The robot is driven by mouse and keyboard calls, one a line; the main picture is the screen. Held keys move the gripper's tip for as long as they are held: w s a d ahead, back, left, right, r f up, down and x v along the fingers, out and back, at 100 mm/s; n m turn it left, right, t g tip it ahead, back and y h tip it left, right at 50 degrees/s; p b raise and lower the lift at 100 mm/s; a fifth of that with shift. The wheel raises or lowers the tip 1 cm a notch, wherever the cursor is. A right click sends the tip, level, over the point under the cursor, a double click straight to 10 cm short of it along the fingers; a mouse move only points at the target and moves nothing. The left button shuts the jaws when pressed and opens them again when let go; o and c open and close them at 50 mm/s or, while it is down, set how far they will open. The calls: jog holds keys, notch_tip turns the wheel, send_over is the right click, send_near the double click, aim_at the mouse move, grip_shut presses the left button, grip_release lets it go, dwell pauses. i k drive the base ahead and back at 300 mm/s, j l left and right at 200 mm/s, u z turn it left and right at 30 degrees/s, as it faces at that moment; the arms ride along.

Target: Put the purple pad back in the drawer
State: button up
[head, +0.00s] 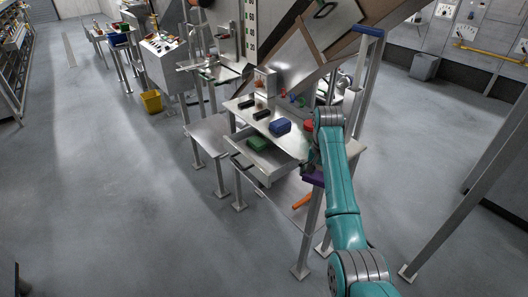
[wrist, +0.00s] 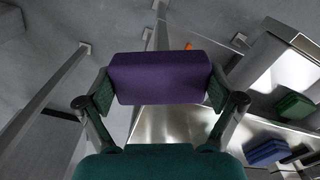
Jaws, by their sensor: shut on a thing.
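The purple pad (wrist: 160,78) fills the middle of the wrist view, held across between the two fingers of my gripper (wrist: 160,88). In the head view the purple pad (head: 313,178) shows partly, below my gripper (head: 310,167), to the right of the drawer. The metal drawer (head: 278,161) is pulled out beneath the steel table top. A green pad (head: 257,144) lies inside it. In the wrist view the drawer (wrist: 262,82) is at the right, apart from the held pad, with the green pad (wrist: 295,105) in it.
A blue pad (head: 280,126) and dark pieces (head: 261,114) lie on the table top (head: 243,104) above the drawer. An orange object (head: 302,201) lies on the lower shelf.

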aim_at(266, 160)
jog(key=i+j, duration=0.65)
jog(key=i, duration=0.25)
